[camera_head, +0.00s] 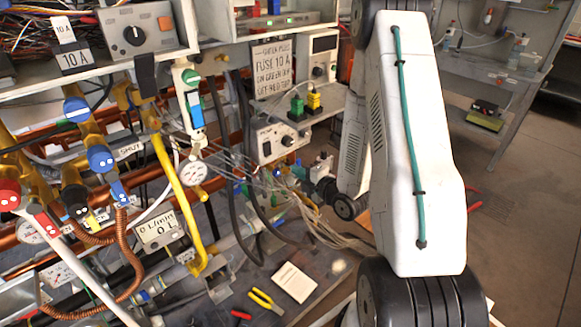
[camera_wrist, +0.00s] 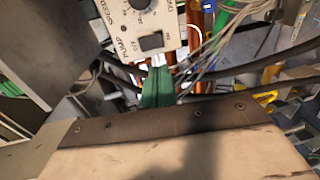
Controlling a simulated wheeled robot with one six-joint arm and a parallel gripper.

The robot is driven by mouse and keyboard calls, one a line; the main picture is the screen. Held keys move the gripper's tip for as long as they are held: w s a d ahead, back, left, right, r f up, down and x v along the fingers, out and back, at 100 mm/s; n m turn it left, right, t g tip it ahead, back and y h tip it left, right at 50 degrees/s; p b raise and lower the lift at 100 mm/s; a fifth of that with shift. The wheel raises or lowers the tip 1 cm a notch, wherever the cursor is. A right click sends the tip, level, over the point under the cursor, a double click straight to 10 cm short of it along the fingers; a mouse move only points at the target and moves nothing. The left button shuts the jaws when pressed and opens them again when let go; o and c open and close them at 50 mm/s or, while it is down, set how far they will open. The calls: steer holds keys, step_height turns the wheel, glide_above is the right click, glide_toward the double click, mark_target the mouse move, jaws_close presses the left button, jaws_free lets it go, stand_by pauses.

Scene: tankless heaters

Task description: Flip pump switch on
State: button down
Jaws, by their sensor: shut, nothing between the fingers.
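The pump switch (camera_wrist: 151,42) is a black rocker on a pale control panel (camera_wrist: 125,25), lettered PUMP and SPEED, in the wrist view. A dark knob sits above it. The same panel seems to be the white box (camera_head: 279,139) at the centre of the head view, with a knob on its front. My gripper (camera_wrist: 158,72) has green fingers, shut together and empty. In the wrist view its tips lie just below the rocker, by the panel's lower edge. I cannot tell whether they touch it. The rocker's tilt is not clear.
Black hoses (camera_wrist: 235,62) and loose thin wires cross near the fingers. Pipes, valves and gauges (camera_head: 194,173) crowd the left of the head view. Open floor (camera_head: 530,200) lies to the right.

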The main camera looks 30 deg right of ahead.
mark_target(269, 155)
steer(key=w, duration=0.4)
steer(key=w+a+f, duration=0.1)
steer(key=w, duration=0.7)
steer(key=shift+w+a+f, duration=0.15)
steer(key=shift+a+f, duration=0.1)
steer(key=shift+w+f, duration=0.1)
steer(key=shift+w, duration=0.1)
steer(key=s+d+f, duration=0.1)
steer(key=s, duration=1.3)
steer(key=shift+d+f, duration=0.3)
steer(key=shift+f, duration=0.05)
